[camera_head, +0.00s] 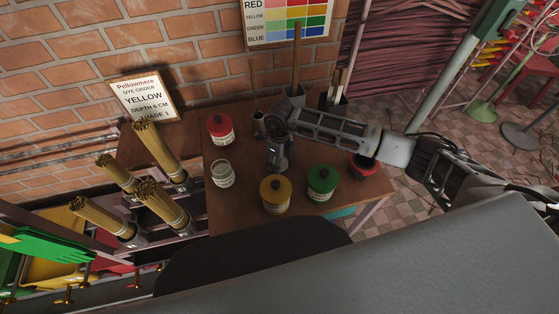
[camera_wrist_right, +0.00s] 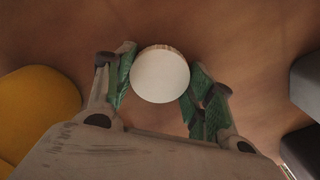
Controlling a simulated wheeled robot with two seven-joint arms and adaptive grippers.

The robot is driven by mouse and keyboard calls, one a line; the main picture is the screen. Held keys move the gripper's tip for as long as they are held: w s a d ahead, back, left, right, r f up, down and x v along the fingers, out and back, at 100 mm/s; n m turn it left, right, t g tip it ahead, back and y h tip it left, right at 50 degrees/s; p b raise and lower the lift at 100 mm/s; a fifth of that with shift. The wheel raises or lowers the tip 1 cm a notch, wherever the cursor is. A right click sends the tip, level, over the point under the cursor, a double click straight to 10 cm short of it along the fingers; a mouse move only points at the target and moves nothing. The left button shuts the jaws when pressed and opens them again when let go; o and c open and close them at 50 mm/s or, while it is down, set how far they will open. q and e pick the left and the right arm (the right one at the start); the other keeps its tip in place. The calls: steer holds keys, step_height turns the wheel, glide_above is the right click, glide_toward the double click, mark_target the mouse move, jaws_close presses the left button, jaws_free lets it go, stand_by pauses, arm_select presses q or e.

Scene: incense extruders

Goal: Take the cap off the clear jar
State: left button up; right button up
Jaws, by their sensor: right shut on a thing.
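The clear jar (camera_head: 222,174), pale with a small label, stands upright on the brown table, left of my right gripper. Its top looks uncovered, with a round rim. My right gripper (camera_head: 279,157) is over the middle of the table, apart from the jar. In the right wrist view, its green-padded fingers (camera_wrist_right: 160,85) are shut on a round white disc with a thin brownish edge, which looks like the cap (camera_wrist_right: 160,74). In the head view the cap is hidden or too small to make out. My left gripper is not in view.
A red-lidded jar (camera_head: 220,129), a yellow-lidded jar (camera_head: 276,194), a green-lidded jar (camera_head: 322,182) and a dark-topped red jar (camera_head: 363,166) stand on the table (camera_head: 235,218). Tool holders (camera_head: 294,96) stand at the back. Incense bundles (camera_head: 160,205) stand left.

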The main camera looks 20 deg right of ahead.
steer(key=o, duration=1.1)
steer(key=shift+o, duration=0.2)
steer(key=shift+r, duration=0.15)
